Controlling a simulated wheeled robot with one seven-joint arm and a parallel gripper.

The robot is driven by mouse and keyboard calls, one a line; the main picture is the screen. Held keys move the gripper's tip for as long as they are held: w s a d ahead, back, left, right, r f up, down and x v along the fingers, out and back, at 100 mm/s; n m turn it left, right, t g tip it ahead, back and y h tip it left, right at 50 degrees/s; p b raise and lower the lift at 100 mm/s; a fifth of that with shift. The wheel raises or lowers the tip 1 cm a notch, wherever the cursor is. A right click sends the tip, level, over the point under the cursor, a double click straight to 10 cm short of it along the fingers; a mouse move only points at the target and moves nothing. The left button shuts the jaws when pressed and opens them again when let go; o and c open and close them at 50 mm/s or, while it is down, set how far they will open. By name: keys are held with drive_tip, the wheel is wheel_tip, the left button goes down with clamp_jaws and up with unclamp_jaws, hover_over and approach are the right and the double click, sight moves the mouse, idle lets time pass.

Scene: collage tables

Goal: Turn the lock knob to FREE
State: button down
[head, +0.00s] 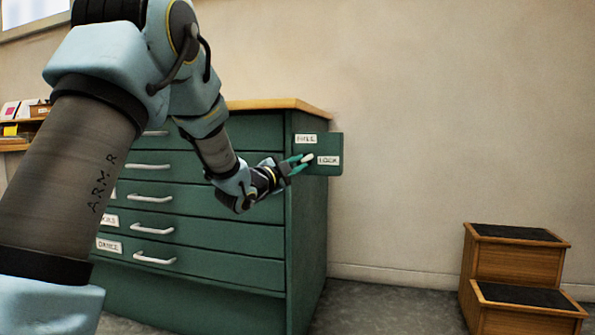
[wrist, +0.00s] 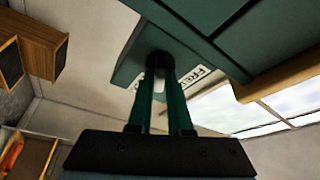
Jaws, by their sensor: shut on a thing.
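The lock knob (head: 308,158) is a small pale lever on a green plate (head: 334,147) at the right side of the green drawer cabinet. The plate carries a FREE label (head: 306,139) above and a LOCK label (head: 328,161) to the right of the knob. My gripper (head: 301,162) is at the plate, its green fingers shut on the knob. The FREE label (wrist: 196,78) is partly hidden behind a finger there. The knob's exact angle is hard to tell.
The green cabinet (head: 262,200) has several drawers with white handles and a wooden top (head: 280,104). A wooden step stool (head: 520,265) stands on the floor at the right. The floor between cabinet and stool is clear. A shelf (head: 20,128) with papers is at far left.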

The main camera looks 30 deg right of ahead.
drive_tip(key=n+t+y+b, duration=0.1)
drive_tip(key=n+t, duration=0.1)
drive_tip(key=n, duration=0.3)
drive_tip(key=n+t+y+b, duration=0.1)
drive_tip(key=n+t+b, duration=0.1)
drive_tip(key=n, duration=0.3)
drive_tip(key=n+t+b, duration=0.2)
drive_tip(key=n+t, duration=0.1)
drive_tip(key=n, duration=0.3)
drive_tip(key=shift+s+d+f+y, duration=0.25)
drive_tip(key=shift+s+d+y, duration=0.05)
drive_tip(key=shift+d+y, duration=0.1)
drive_tip(key=shift+n, duration=0.3)
drive_tip(key=c, duration=0.8)
unclamp_jaws()
drive_tip(key=shift+c, duration=0.2)
drive_tip(key=p+v, duration=0.2)
drive_tip(key=v, duration=0.9)
drive_tip(key=shift+p, duration=0.4)
